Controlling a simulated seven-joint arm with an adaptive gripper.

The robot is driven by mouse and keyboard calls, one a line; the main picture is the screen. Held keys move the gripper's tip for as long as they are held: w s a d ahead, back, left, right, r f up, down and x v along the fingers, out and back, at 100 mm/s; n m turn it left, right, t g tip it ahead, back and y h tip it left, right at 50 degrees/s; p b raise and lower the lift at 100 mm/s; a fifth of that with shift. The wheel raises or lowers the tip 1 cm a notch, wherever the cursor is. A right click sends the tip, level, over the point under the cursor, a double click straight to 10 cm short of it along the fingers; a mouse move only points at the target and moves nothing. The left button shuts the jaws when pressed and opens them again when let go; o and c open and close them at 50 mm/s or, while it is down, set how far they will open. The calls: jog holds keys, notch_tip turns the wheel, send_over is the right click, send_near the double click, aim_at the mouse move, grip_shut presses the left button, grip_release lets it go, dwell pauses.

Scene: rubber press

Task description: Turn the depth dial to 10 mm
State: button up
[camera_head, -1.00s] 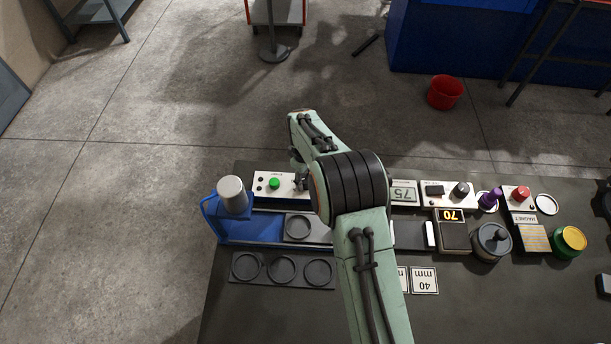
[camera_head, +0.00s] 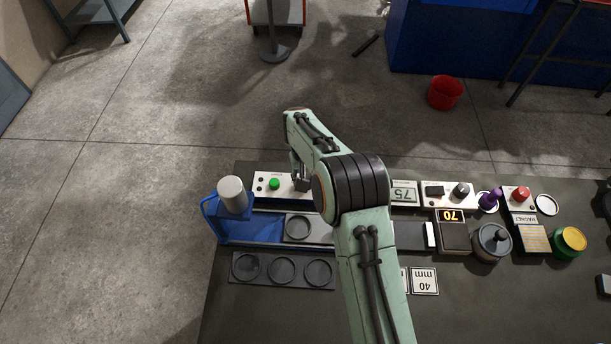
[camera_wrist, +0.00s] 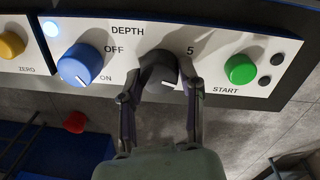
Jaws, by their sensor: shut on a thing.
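The depth dial (camera_wrist: 158,66) is a dark grey knob on a white panel, under the printed word DEPTH in the wrist view. A white pointer mark shows on its lower right edge, pointing down and slightly right in that view. The number 5 is printed to its upper right; no 10 mark is visible. My gripper (camera_wrist: 160,82) is shut on the dial, with one finger on each side. In the head view my gripper (camera_head: 302,181) is at the panel, right of the green button, and the dial is hidden.
A blue OFF/ON knob (camera_wrist: 80,65) is close left of the dial, and a green START button (camera_wrist: 240,69) is to its right. A yellow ZERO knob (camera_wrist: 11,44) is farther left. The blue press (camera_head: 240,228) stands nearby on the bench. Displays read 75 (camera_head: 403,194) and 70 (camera_head: 452,215).

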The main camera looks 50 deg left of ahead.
jog(key=shift+f, duration=0.1)
dwell(0.3)
jog(key=o, duration=1.2)
jog(key=shift+c, duration=0.2)
notch_tip(320, 180, up, 12)
jog(key=shift+s+a, duration=0.15)
jog(key=shift+s, duration=0.2)
